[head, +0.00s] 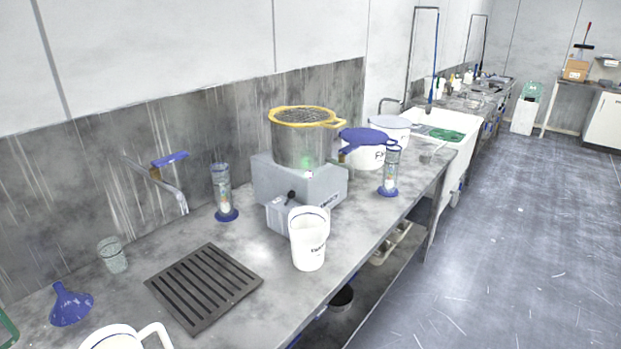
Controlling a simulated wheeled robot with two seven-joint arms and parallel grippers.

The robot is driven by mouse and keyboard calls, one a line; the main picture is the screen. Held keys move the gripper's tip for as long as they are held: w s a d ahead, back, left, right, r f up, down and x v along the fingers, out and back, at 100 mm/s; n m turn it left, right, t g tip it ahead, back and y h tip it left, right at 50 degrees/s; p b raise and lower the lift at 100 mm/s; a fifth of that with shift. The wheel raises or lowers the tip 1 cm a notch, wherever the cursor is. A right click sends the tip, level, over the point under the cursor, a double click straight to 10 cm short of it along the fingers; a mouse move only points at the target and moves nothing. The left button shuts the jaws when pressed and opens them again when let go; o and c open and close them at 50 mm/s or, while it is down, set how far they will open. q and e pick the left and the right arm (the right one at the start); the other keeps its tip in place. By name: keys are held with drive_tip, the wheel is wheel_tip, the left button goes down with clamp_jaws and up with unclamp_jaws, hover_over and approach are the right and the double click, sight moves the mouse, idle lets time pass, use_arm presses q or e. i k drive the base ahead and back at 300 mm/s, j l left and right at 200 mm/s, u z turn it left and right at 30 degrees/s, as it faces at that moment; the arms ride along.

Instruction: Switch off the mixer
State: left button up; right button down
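A grey boxy machine (270,182), which I take to be the mixer, stands on the counter against the wall. A dark metal pot (298,145) with a yellow rim sits in its top. A small green glow (306,162) shows at the front of the pot. A small dark knob or lever (291,195) is on the machine's lower front, and a dark label is to its right. A white jug in front hides part of the machine's lower front. Neither of my grippers is in view.
The white jug (309,240) stands close before the machine. Blue-based cylinders (223,190) (389,172) flank it. A blue-lidded white pot (362,150) is behind right. A drain grate (204,287), blue funnel (70,304) and glass (112,256) are left. The floor at right is clear.

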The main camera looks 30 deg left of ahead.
sight(291, 195)
drive_tip(key=i+u, duration=0.2)
drive_tip(key=u, duration=1.05)
drive_tip(key=i+l+u, duration=0.4)
drive_tip(key=l, duration=0.15)
drive_tip(key=l+u, duration=0.2)
drive_tip(key=i+l+u, duration=0.25)
drive_tip(key=l, duration=0.2)
drive_tip(key=i+l, duration=0.1)
drive_tip(key=l, duration=0.5)
